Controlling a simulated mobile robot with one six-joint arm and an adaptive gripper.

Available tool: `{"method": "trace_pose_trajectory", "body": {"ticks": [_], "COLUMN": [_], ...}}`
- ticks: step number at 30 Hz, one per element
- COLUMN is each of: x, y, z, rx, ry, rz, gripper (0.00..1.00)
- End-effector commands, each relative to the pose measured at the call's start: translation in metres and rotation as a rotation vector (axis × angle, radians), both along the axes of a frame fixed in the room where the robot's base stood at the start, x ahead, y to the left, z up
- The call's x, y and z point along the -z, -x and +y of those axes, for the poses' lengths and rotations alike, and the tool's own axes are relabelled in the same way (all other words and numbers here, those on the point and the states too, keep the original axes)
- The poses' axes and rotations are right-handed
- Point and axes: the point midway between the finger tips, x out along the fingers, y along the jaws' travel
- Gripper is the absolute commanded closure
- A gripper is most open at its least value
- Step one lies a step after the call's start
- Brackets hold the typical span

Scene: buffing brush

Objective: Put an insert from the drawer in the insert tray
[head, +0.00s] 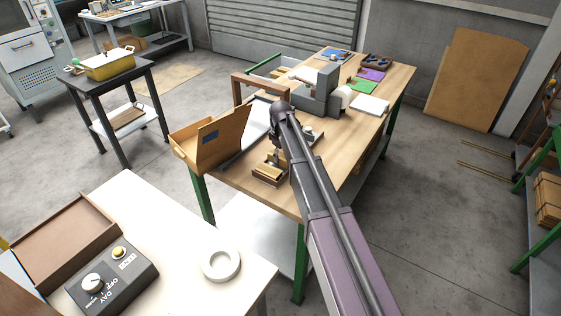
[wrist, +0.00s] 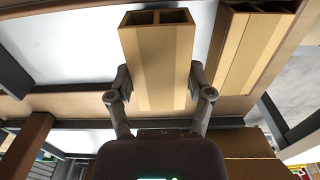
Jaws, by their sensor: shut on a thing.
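My gripper (wrist: 158,95) is shut on a tan wooden insert (wrist: 155,50). The insert is a block with two open cells at its far end, and the fingers press on its two sides. A second tan insert (wrist: 250,45) stands to the right of it in the wrist view, apart from it, beside a brown wooden rim. In the head view my gripper (head: 275,152) is over the near part of the wooden workbench, close to a small brown tray (head: 264,181) with tan pieces in it. My arm hides part of this area. I cannot tell which container is the drawer.
An open orange-brown wooden case (head: 221,133) stands at the workbench's left edge. A grey machine (head: 322,98) stands behind my gripper. The front table (head: 180,230) carries a dial box (head: 112,280) and a white ring (head: 221,264).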

Motion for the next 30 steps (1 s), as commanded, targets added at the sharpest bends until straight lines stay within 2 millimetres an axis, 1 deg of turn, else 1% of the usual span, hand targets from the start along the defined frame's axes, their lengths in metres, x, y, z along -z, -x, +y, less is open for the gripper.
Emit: {"method": "trace_pose_trajectory", "body": {"ticks": [1, 6, 17, 23, 24, 26, 27, 30], "x": [0.008, 0.016, 0.015, 0.02, 0.019, 0.018, 0.018, 0.018], "y": [0.0, 0.0, 0.0, 0.0, 0.0, 0.0, 0.0, 0.0], "z": [0.0, 0.0, 0.0, -0.001, -0.001, -0.001, -0.001, -0.001], "rx": [0.0, 0.0, 0.0, 0.001, 0.001, 0.001, 0.001, 0.001], "ry": [0.0, 0.0, 0.0, 0.0, 0.0, 0.0, 0.0, 0.0], "rz": [0.0, 0.0, 0.0, 0.0, 0.0, 0.0, 0.0, 0.0], "gripper": [0.65, 0.65, 0.65, 0.65, 0.21, 0.03, 0.0, 0.0]}}
